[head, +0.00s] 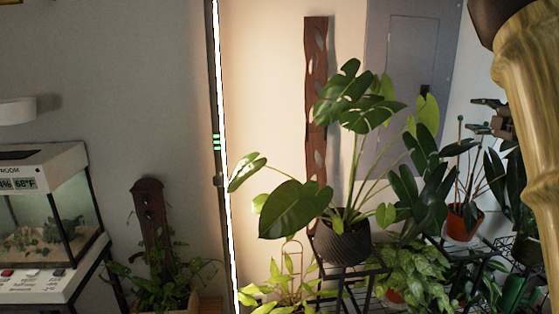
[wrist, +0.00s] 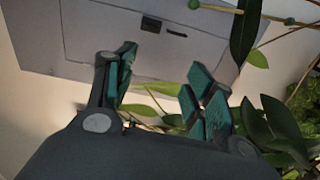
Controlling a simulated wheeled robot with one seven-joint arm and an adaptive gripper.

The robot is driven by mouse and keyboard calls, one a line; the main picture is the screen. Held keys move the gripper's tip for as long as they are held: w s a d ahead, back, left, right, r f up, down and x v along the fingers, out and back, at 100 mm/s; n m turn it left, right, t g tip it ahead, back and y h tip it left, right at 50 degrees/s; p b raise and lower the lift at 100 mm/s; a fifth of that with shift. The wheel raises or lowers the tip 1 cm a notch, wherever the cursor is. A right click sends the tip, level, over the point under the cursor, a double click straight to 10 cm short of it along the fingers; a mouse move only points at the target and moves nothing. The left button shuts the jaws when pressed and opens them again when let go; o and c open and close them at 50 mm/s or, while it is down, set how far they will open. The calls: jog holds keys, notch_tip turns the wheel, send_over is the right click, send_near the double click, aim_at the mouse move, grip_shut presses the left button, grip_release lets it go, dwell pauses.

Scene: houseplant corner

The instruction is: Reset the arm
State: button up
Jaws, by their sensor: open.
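My gripper (wrist: 163,78) is open in the wrist view, with a clear gap between its teal-padded fingers and nothing held between them. In the head view my gripper (head: 484,112) shows small at the right, partly hidden behind my arm. It is in front of the pale wall, above the plant in the orange pot (head: 463,222). Leaves and a thin stake with green balls (wrist: 240,12) show close by in the wrist view. I cannot tell whether the fingers touch any leaf.
A large monstera in a dark ribbed pot (head: 343,243) stands on a black stand in the middle. A grey wall panel (head: 405,60) is behind. A bright upright light bar (head: 224,160) and a glass terrarium (head: 45,225) are to the left. Foliage crowds the lower right.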

jog(key=w+a+f+m+g+h, duration=0.1)
jog(key=w+a+f+m, duration=0.15)
jog(key=f, duration=1.25)
jog(key=s+a+f+m+g, duration=0.25)
jog(key=s+a+f, duration=0.2)
jog(key=f, duration=0.85)
jog(key=s+a+f+m+g+h, duration=0.1)
jog(key=s+a+f+m+g, duration=0.25)
jog(key=f, duration=0.85)
jog(key=s+a+f+m, duration=0.3)
jog(key=s+a+f, duration=0.25)
jog(key=f, duration=0.75)
jog(key=s+a+f+m+g, duration=0.25)
jog(key=s+a+f, duration=0.35)
jog(key=s+f, duration=0.35)
jog(key=s+a+f+m+g, duration=0.25)
jog(key=s+a+f, duration=0.35)
jog(key=s+f, duration=0.3)
jog(key=s+a+f+g, duration=0.1)
jog(key=s+a+g, duration=0.1)
jog(key=s, duration=0.6)
jog(key=s+a+f+m+g, duration=0.1)
jog(key=s+a+g, duration=0.1)
jog(key=s+a, duration=0.3)
jog(key=s+a+f+m+g, duration=0.1)
jog(key=s+a, duration=0.2)
jog(key=s, duration=0.8)
jog(key=shift+s+a+f+g+y+p, duration=0.2)
jog(key=shift+a+f+g+y+p, duration=0.05)
jog(key=shift+f+g+y+p, duration=0.15)
